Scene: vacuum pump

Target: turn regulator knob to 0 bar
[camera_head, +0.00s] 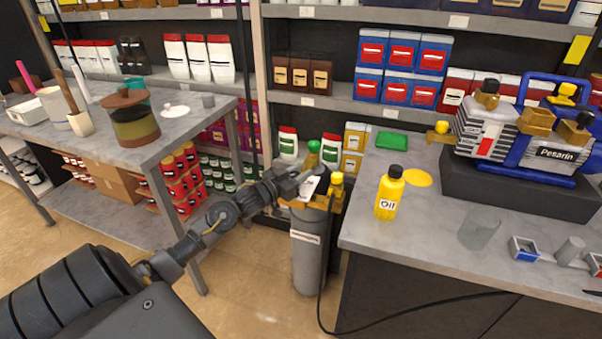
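A grey gas cylinder (308,258) stands upright on the floor at the left end of the right-hand workbench. Brass-coloured regulator fittings (310,202) sit on its top. A green knob (313,147) shows above the fittings, and a yellow knob (337,179) shows at their right side. My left gripper (306,178) reaches in from the lower left to the cylinder's top, close beside the fittings and just below the green knob. Its fingertips are too small to tell open from shut, or whether they touch anything. No pressure reading is legible. My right gripper is not in view.
The grey workbench (430,237) holds a yellow oil bottle (388,200), a clear beaker (479,229) and a blue-framed pump (545,150). A black hose (400,314) runs from the cylinder along the bench front. Another table (180,140) and stocked shelves stand left and behind.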

